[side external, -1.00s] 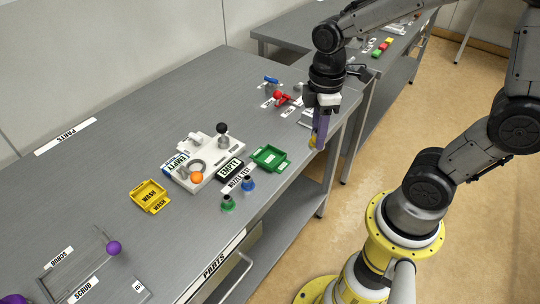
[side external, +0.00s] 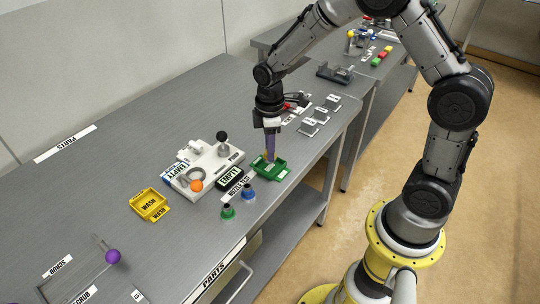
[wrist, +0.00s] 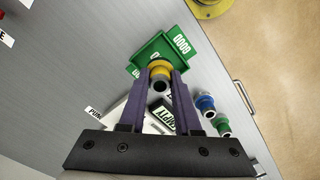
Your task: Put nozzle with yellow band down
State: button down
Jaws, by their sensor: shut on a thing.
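The nozzle with the yellow band (wrist: 159,71) is held between the two purple fingers of my gripper (wrist: 160,85) in the wrist view. In the side view my gripper (side external: 270,155) points down at the green tray (side external: 279,172), with the nozzle low between the fingertips and mostly hidden. The green tray also shows in the wrist view (wrist: 178,44), marked GOOD, just beyond the nozzle. I cannot tell whether the nozzle touches the tray floor.
A blue-banded nozzle (side external: 248,192) and a green-banded nozzle (side external: 228,212) stand beside the tray. The white fixture (side external: 213,172) with an orange ball and black knob is to the left. A yellow WASH tray (side external: 150,204) lies farther left. Grey labelled holders (side external: 309,127) stand behind.

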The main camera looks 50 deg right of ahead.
jog(key=shift+f, duration=1.5)
jog(key=shift+f, duration=0.15)
jog(key=c, duration=0.9)
grip_release()
notch_tip(320, 180, up, 13)
jog(key=shift+f, duration=0.2)
jog(key=s+r+m+t, duration=0.2)
jog(key=s+r+m, duration=0.2)
jog(key=s, duration=0.6)
jog(key=s+a+r+m+t, duration=0.1)
jog(key=s+r+m+t, duration=0.2)
jog(key=s, duration=0.8)
jog(key=shift+s+a+r+m+t, duration=0.3)
jog(key=shift+r+m, duration=0.7)
jog(key=shift+r, duration=0.5)
